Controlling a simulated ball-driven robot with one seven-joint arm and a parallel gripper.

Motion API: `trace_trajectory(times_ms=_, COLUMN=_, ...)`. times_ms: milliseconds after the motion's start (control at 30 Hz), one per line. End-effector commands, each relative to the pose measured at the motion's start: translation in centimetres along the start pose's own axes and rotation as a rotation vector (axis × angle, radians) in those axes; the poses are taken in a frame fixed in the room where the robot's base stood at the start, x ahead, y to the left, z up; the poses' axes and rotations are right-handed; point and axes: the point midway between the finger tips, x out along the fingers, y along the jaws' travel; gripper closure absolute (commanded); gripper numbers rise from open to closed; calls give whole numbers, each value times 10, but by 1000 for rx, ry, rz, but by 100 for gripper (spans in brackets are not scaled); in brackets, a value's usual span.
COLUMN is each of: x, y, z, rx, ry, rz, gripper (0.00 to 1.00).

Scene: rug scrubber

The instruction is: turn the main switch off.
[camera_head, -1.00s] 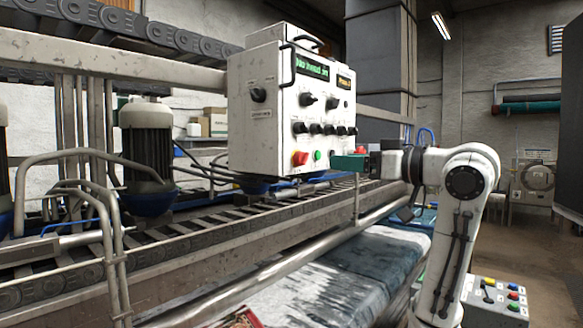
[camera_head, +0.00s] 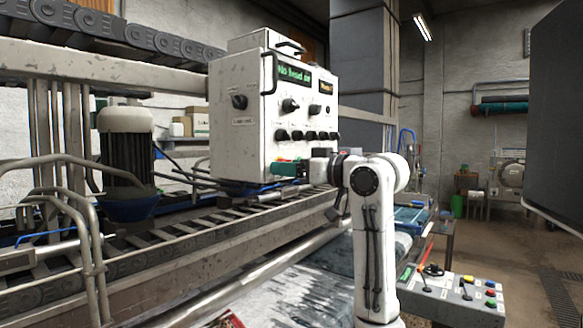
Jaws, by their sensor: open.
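The white control cabinet (camera_head: 235,150) stands above the conveyor with a lit green display. A black rotary knob (camera_head: 239,101) sits on its left side above a small label I cannot read clearly. More black knobs (camera_head: 290,105) are on its front. I cannot tell for certain which one is the main switch. My gripper (camera_head: 283,169), with green fingers, is at the cabinet's lower front, to the right of and below the side knob. It hides most of the lower buttons. It is open, and nothing shows in it; contact with the cabinet cannot be judged.
The conveyor (camera_head: 180,240) with metal pipes runs below the cabinet. A dark upright panel (camera_head: 560,130) stands at right. The floor behind is partly clear.

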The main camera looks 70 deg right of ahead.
Motion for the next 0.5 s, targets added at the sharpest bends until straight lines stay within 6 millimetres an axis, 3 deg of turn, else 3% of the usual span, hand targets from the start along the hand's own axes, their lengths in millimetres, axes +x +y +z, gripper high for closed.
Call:
trace_trajectory(times_ms=67, x=0, y=0, z=0, rx=0, ry=0, rz=0, gripper=42)
trace_trajectory(times_ms=500, x=0, y=0, z=0, rx=0, ry=0, rz=0, gripper=84)
